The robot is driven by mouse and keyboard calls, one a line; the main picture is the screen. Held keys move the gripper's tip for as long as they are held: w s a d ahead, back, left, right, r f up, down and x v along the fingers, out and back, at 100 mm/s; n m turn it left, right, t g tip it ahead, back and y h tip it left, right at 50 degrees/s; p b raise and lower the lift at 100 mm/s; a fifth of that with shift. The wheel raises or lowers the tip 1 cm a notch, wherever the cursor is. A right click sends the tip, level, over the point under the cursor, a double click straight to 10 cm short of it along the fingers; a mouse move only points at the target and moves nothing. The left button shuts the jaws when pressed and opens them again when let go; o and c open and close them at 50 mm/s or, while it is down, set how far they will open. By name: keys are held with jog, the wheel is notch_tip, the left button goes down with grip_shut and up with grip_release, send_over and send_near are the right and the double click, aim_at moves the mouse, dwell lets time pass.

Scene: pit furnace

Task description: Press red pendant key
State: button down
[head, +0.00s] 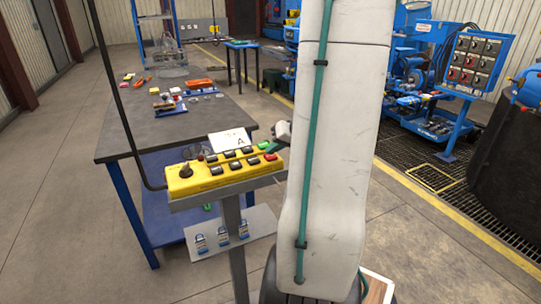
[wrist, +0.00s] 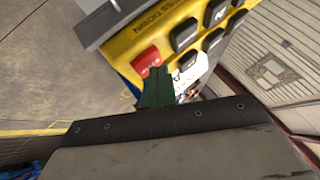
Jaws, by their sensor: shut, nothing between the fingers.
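The yellow pendant (head: 215,178) lies on a grey stand, with a black knob at its left and rows of dark keys. Its red key (head: 270,157) is at the right end. In the wrist view the red key (wrist: 146,61) sits at the corner of the yellow face (wrist: 122,45). My gripper (wrist: 157,72) is shut and empty, its dark green fingertips right beside the red key and overlapping its lower edge in the picture. I cannot tell whether they touch it. In the head view my gripper (head: 272,149) shows partly behind my arm, close to the red key.
Padlocks (head: 222,238) hang on a plate below the pendant. A black cable (head: 117,90) runs to its left end. A dark workbench (head: 165,125) with tools and a paper sheet (head: 230,141) stands behind. Open floor lies at left.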

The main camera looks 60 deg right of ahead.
aim_at(274, 157)
jog(key=shift+r, duration=0.8)
jog(key=shift+r, duration=2.5)
